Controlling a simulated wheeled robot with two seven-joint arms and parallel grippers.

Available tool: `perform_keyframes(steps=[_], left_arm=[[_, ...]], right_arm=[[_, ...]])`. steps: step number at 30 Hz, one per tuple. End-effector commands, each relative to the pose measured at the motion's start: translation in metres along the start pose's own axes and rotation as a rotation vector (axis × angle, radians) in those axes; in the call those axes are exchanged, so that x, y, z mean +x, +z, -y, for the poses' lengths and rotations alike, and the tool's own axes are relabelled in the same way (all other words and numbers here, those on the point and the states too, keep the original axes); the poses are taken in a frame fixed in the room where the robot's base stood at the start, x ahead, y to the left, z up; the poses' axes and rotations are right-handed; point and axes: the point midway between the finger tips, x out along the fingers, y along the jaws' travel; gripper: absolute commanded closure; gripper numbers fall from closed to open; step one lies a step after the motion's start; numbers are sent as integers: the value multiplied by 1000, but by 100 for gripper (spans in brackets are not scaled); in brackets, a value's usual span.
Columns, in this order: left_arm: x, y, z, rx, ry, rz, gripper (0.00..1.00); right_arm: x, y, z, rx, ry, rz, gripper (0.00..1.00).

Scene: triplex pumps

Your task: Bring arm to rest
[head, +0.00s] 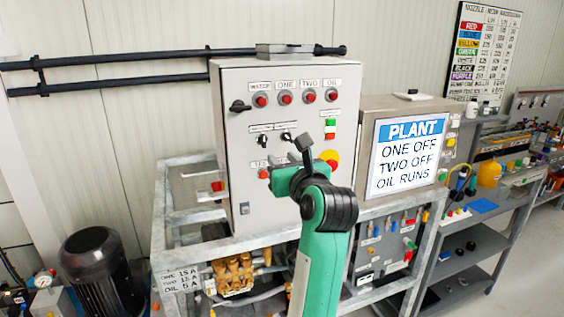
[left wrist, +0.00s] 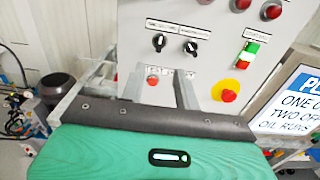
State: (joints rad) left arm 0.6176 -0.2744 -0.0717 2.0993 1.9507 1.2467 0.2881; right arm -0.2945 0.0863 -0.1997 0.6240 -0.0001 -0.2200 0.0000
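My left arm (head: 327,240), green with a black wrist joint, rises from the bottom middle of the head view. Its left gripper (head: 298,150) is raised in front of the lower part of the grey control panel (head: 237,170), and its fingertips are partly hidden by the wrist. In the left wrist view two grey fingers of the left gripper (left wrist: 158,90) stand apart with nothing between them. A red button (left wrist: 152,81) on the panel shows through the gap; I cannot tell the distance to it. My right gripper is in neither view.
The panel has red lamps (head: 261,100), black knobs (left wrist: 160,42) and a red-and-yellow stop button (left wrist: 230,91). A metal frame (head: 163,240) carries it. A PLANT sign (head: 404,156) is at right, with a shelf bench (head: 480,235) beyond. A black motor (head: 97,262) stands at lower left.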

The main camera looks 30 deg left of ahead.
Motion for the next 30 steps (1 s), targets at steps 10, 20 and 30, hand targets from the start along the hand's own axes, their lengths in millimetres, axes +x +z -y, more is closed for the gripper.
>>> perform_keyframes(steps=[10,20,30], left_arm=[[1,-1,1,7,2,1,68],[27,-110,59,666,115,216,68],[-4,-355,136,1612,-109,604,68]], right_arm=[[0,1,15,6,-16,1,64],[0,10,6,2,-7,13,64],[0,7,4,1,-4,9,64]])
